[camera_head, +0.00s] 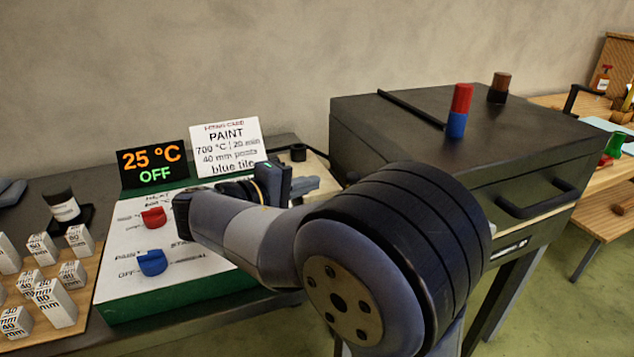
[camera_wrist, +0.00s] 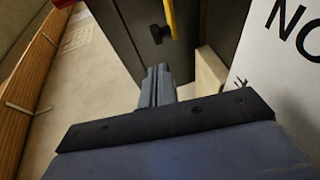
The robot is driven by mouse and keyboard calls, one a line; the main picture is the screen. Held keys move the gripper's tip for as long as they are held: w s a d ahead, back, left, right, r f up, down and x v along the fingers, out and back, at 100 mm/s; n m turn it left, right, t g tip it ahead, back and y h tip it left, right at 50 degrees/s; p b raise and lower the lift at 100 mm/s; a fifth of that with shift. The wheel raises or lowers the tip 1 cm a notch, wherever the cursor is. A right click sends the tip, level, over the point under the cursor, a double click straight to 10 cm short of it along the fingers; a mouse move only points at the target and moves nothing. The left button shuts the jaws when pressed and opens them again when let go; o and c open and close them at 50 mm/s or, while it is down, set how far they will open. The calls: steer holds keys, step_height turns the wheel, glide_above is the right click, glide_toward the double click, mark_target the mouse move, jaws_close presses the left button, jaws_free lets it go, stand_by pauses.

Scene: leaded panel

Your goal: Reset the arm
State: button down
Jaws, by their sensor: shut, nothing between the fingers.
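My arm reaches across the middle of the camera_head view, over the right part of the green-sided control panel (camera_head: 190,294). My gripper (camera_head: 308,184) is at the wrist's far end, partly hidden behind the wrist, close to the left side of the dark kiln-like box (camera_head: 400,125). In the wrist view my gripper (camera_wrist: 158,84) has its two grey fingers together with nothing between them. A dark surface (camera_wrist: 135,35) and a white surface with large black letters (camera_wrist: 285,60) lie beyond the fingers.
The panel has a red knob (camera_head: 153,218), a blue knob (camera_head: 151,263) and a display (camera_head: 152,163) reading 25 °C, OFF. A firing card (camera_head: 226,147) stands behind it. White marked blocks (camera_head: 55,302) fill a wooden board at left. A red-and-blue cylinder (camera_head: 459,110) stands on the box.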

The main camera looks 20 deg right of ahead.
steer(key=v, duration=0.2)
steer(key=w+v, duration=0.1)
steer(key=v, duration=0.4)
steer(key=shift+a+p, duration=0.35)
steer(key=shift+a, duration=0.15)
steer(key=shift+d, duration=0.1)
